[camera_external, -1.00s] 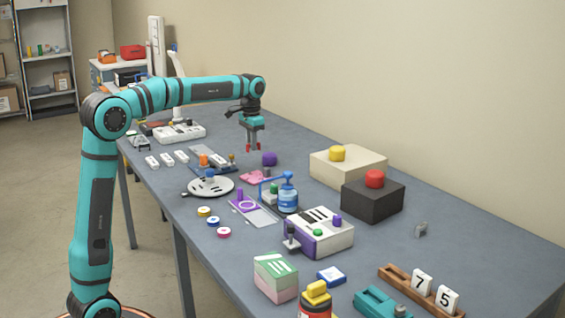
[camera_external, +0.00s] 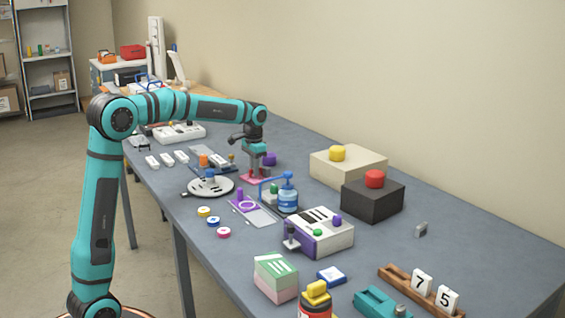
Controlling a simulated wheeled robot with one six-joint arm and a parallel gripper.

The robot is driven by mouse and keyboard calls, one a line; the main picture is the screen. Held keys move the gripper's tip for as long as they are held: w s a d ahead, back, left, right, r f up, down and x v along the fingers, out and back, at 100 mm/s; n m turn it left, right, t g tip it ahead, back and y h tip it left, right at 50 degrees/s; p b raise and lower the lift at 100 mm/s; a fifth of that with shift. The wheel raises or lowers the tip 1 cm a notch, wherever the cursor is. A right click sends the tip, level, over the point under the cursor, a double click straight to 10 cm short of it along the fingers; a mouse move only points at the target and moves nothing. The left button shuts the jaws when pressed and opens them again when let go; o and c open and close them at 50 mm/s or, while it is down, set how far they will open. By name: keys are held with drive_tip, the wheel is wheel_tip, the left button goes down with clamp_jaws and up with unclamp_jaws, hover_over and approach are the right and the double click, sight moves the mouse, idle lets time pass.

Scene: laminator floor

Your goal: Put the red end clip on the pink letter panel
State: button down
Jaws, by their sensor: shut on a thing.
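The pink letter panel (camera_external: 255,179) lies on the grey table, in the middle of the row of things. My gripper (camera_external: 255,174) points straight down over it, with its fingertips at or just above the panel. The gripper is shut on the red end clip, of which only a little red shows at the fingertips. The fingers hide part of the panel. At this size I cannot tell whether the clip touches the panel.
A purple knob (camera_external: 269,159) stands close behind the gripper. A blue pump bottle (camera_external: 288,197) and a round white dial (camera_external: 209,187) stand nearby. A cream box with a yellow button (camera_external: 348,166) is to the right.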

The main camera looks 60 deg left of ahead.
drive_tip(key=shift+f, duration=0.1)
drive_tip(key=c, duration=1.4)
unclamp_jaws()
drive_tip(key=shift+c, duration=0.2)
wheel_tip(320, 180, up, 12)
